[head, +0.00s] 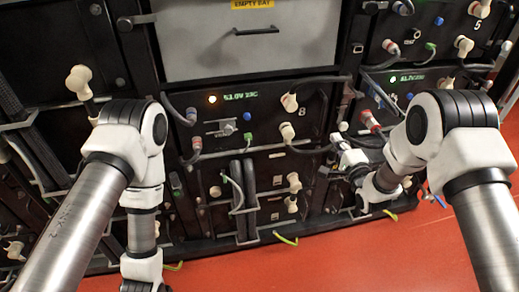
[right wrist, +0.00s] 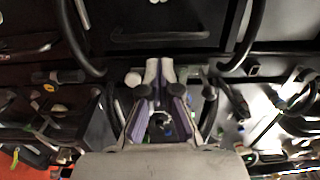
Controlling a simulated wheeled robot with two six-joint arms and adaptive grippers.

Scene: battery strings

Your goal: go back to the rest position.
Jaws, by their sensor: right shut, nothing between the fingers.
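My right gripper (head: 343,152) is in front of the battery rack (head: 270,88), near the gap between the middle and right columns. In the right wrist view, its fingers (right wrist: 160,72) are together with nothing between them. A dark rack front with cables lies beyond them. My left arm comes down at the left of the head view, and its lower end runs to the bottom edge. My left gripper is not in view.
The rack has a grey "EMPTY BAY" panel (head: 250,42) and battery modules with displays (head: 241,97), one marked 8. Beige connectors (head: 289,102), handles and looping cables (head: 238,190) stick out from the fronts. The red floor (head: 300,262) in front is mostly clear.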

